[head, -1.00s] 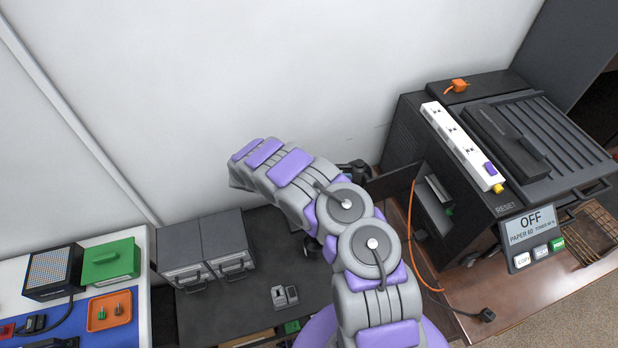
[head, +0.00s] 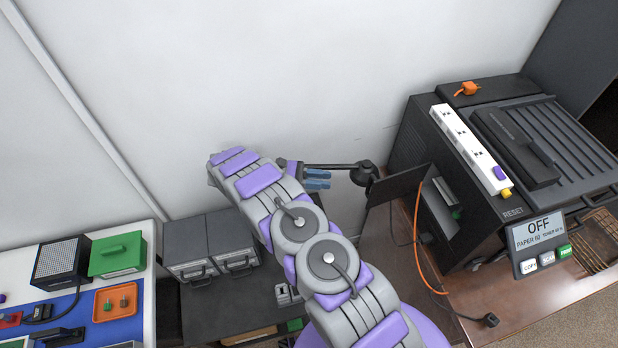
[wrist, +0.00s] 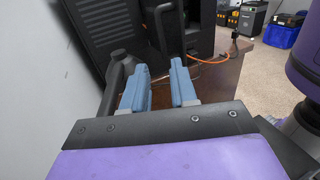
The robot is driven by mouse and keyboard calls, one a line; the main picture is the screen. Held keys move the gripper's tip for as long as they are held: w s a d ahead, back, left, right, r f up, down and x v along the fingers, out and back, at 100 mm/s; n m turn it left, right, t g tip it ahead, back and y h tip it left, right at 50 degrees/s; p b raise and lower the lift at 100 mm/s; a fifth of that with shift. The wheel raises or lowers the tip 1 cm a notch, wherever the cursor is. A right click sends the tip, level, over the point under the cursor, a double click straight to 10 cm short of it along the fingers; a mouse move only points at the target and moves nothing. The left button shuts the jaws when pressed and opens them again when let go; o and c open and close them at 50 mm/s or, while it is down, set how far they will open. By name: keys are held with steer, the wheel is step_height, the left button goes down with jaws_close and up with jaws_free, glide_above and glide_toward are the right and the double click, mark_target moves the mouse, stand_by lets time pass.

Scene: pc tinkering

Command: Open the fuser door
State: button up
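The black copier (head: 480,215) stands at the right in the head view. A dark panel (head: 395,188), apparently the fuser door, stands out from its left side, swung away from the opening. The opening shows a grey part and a green knob (head: 457,214). My gripper (head: 318,180) is left of the panel, apart from it, by the wall. In the wrist view its blue fingers (wrist: 158,92) are spread with nothing between them. Dark upright parts (wrist: 165,30) show beyond the fingertips; I cannot tell whether they belong to the door.
A black jointed arm (head: 335,166) with a round head runs close beside my gripper. An orange cable (head: 418,240) hangs by the copier's opening. Grey drawer boxes (head: 210,245) stand on the dark bench at left. The white wall is close behind.

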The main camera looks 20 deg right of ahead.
steer(key=p+v, duration=0.1)
steer(key=v, duration=0.2)
steer(key=shift+a+f+p, duration=0.2)
steer(key=shift+p, duration=0.1)
steer(key=shift+w+r, duration=0.1)
steer(key=shift+r, duration=0.15)
stand_by(0.4)
stand_by(0.5)
